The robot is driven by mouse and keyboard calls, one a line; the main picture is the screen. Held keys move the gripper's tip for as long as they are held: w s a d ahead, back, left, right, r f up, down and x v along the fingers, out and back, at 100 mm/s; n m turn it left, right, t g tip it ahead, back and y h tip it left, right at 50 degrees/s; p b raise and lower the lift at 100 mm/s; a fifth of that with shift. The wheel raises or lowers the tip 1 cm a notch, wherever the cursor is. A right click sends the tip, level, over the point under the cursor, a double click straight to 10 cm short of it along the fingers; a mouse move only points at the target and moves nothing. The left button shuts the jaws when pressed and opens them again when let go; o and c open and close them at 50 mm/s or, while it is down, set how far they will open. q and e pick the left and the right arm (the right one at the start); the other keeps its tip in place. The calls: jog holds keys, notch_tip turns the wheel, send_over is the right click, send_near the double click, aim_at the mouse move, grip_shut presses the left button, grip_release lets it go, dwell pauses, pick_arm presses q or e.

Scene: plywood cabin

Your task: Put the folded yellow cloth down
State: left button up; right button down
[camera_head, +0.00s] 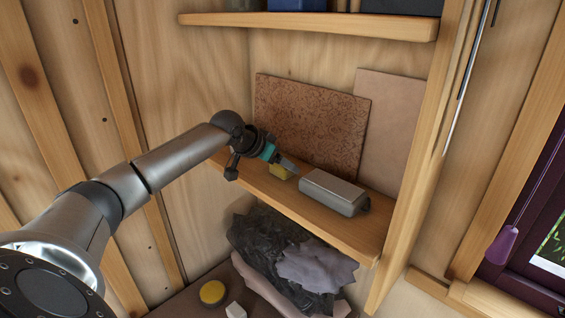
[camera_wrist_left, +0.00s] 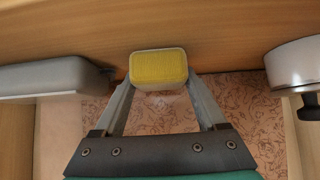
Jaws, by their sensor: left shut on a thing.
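The folded yellow cloth (camera_wrist_left: 158,66) is a small, thick block between the fingertips of my left gripper (camera_wrist_left: 159,80). The gripper is shut on it. In the head view my left arm reaches in from the left to the middle wooden shelf (camera_head: 338,235), and the left gripper (camera_head: 286,164) points down at its surface. The yellow cloth (camera_head: 281,172) shows there, partly hidden by the gripper. It is at or just above the shelf board; I cannot tell whether it touches. My right gripper is not in view.
A grey metal box (camera_head: 334,192) stands right of the cloth on the shelf. A speckled brown board (camera_head: 312,120) leans behind. A metal pot (camera_wrist_left: 298,66) shows in the wrist view. Dark crumpled fabric (camera_head: 262,240) and a round yellow item (camera_head: 212,292) lie below.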

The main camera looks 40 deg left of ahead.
pick_arm(q)
jog(key=shift+f, duration=0.1)
jog(key=o, duration=1.4)
